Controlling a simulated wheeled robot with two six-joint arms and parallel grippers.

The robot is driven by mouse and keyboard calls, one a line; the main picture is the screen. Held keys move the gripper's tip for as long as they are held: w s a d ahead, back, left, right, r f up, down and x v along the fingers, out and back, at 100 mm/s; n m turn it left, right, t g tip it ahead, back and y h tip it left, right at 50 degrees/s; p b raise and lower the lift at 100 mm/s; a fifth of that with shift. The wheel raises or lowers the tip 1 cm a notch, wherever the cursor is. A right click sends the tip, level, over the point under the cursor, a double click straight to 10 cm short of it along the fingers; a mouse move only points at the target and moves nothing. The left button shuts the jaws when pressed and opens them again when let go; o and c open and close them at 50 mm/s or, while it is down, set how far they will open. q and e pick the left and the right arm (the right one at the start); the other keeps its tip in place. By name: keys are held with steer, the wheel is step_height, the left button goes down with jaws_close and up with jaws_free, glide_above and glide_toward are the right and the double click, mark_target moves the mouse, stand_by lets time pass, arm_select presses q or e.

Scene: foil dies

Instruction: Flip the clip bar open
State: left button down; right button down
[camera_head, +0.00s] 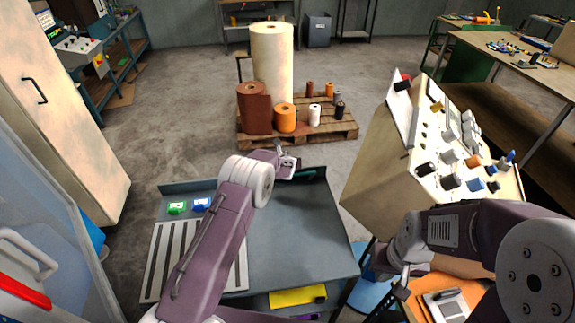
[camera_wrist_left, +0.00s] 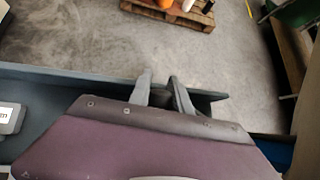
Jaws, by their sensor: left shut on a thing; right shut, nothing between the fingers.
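My left gripper (camera_head: 287,161) is at the far edge of the grey bench tray. In the left wrist view its two fingers (camera_wrist_left: 164,93) are close together on a small dark thing that I cannot identify, mostly hidden between them. My right gripper (camera_head: 401,284) is low at the front right, shut and empty, just left of an orange-brown board (camera_head: 420,306). A pale flat item (camera_head: 446,304) lies on that board, partly cut off by the frame. I cannot make out a clip bar for certain.
A control console (camera_head: 440,150) stands at right. A pallet with rolls (camera_head: 333,132) stands beyond the tray.

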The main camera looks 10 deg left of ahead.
arm_select(q)
steer(key=shift+s+f, duration=0.25)
steer(key=shift+f, duration=0.25)
stand_by(0.4)
steer(key=c, duration=1.2)
jaws_free()
steer(key=shift+w, duration=0.1)
steer(key=shift+w+a, duration=0.1)
steer(key=shift+w, duration=0.15)
steer(key=b+v, duration=0.3)
steer(key=v, duration=0.5)
steer(key=shift+r, duration=0.15)
steer(key=shift+s+r+b, duration=0.25)
steer(key=shift+s+b, duration=0.05)
steer(key=shift+s, duration=0.1)
